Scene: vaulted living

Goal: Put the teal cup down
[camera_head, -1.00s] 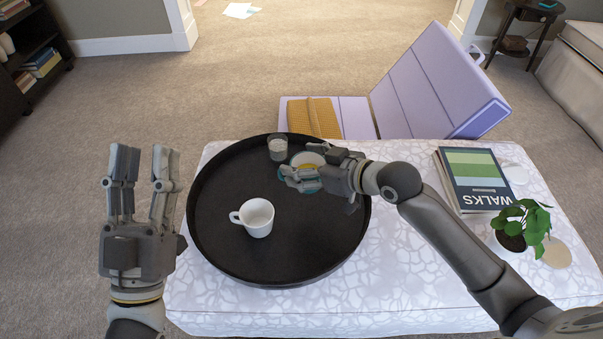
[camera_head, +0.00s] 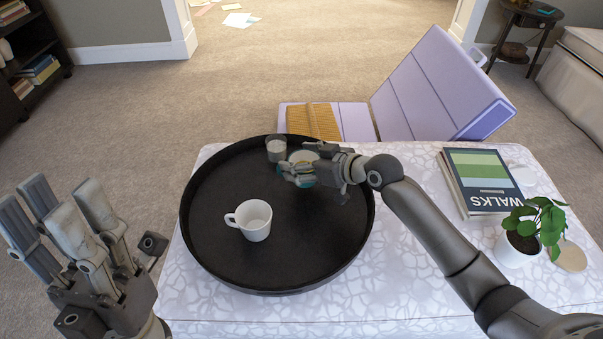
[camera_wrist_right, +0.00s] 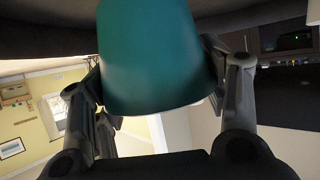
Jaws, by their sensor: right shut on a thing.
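The teal cup (camera_head: 303,156) is over the right far part of the round black tray (camera_head: 310,245), partly hidden by my right gripper (camera_head: 293,172). In the right wrist view, the teal cup (camera_wrist_right: 150,60) fills the top middle, between the fingers of my right gripper (camera_wrist_right: 155,85), which is shut on it. I cannot tell whether its base touches the tray. My left gripper (camera_head: 62,205) is open and empty at the lower left, its fingers spread, apart from the tray.
A white mug (camera_head: 254,221) stands near the tray's middle and a clear glass (camera_head: 276,149) close left of the teal cup. Books (camera_head: 482,178) and a potted plant (camera_head: 525,235) are on the right of the patterned ottoman (camera_head: 410,300). The tray's front right is bare.

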